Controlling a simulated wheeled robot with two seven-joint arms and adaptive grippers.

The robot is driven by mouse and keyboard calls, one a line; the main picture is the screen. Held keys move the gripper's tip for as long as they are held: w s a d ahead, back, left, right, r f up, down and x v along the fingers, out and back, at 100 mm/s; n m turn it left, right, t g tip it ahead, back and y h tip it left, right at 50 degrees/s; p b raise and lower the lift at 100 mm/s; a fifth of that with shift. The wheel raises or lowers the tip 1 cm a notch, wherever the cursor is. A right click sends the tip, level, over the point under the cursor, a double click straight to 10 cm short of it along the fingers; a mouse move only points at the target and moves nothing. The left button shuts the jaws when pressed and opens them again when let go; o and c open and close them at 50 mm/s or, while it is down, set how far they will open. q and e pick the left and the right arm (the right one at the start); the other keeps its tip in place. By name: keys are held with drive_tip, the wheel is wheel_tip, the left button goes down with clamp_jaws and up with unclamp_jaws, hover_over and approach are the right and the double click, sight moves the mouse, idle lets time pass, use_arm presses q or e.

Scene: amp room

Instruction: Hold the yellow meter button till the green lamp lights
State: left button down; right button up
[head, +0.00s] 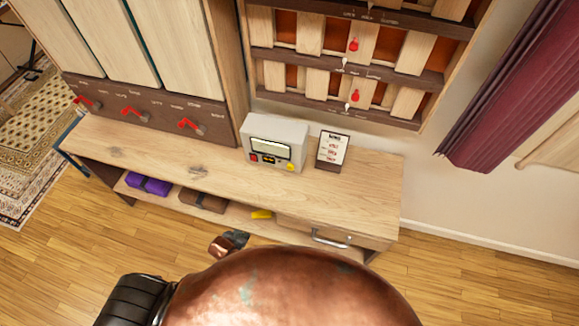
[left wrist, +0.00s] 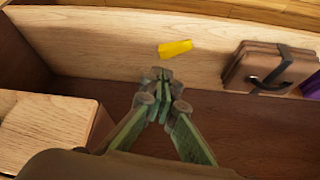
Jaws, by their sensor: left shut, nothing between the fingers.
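The meter (head: 272,131) is a pale grey box on the bench top, with a display window on its front. Its yellow button (head: 291,167) is at the lower right of the front, and a red one (head: 253,157) is at the lower left. I cannot make out a lit green lamp. My left gripper (head: 236,239) is in front of the bench, below and to the left of the meter and apart from it. In the left wrist view its green fingers (left wrist: 158,75) are together and empty, facing the lower shelf. My right gripper is not in view.
The bench (head: 355,189) has a lower shelf holding a yellow object (head: 261,214), a brown bundle (head: 203,199) and a purple one (head: 148,184). A drawer (head: 325,238) is at right. A sign (head: 331,150) stands beside the meter. Red-handled levers (head: 134,112) line the cabinet.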

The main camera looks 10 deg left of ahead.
use_arm(q)
drive_tip(key=shift+m+t+h, duration=0.7)
drive_tip(key=shift+t+h, duration=0.2)
drive_tip(key=w+d+r, duration=0.2)
drive_tip(key=r, duration=0.4)
drive_tip(key=w+d+r+p, duration=0.1)
drive_tip(key=w+d+r, duration=0.2)
drive_tip(key=r, duration=0.3)
drive_tip(key=w+d+r+p, duration=0.1)
drive_tip(key=w+d+r, duration=0.1)
drive_tip(key=r, duration=0.5)
drive_tip(key=shift+w+d, duration=0.3)
drive_tip(key=shift+d, duration=0.1)
drive_tip(key=w+d+h, duration=0.1)
drive_tip(key=w, duration=0.1)
drive_tip(key=w+d+r+m, duration=0.1)
drive_tip(key=w+d, duration=0.1)
drive_tip(key=w+d+r+m+t+h, duration=0.1)
drive_tip(key=w, duration=0.1)
drive_tip(key=shift+d+h+p, duration=0.25)
drive_tip(key=shift+h+p, duration=0.05)
drive_tip(key=shift+p, duration=0.05)
drive_tip(key=shift+w+d, duration=0.15)
drive_tip(key=shift+w, duration=0.25)
drive_tip(key=shift+w, duration=0.2)
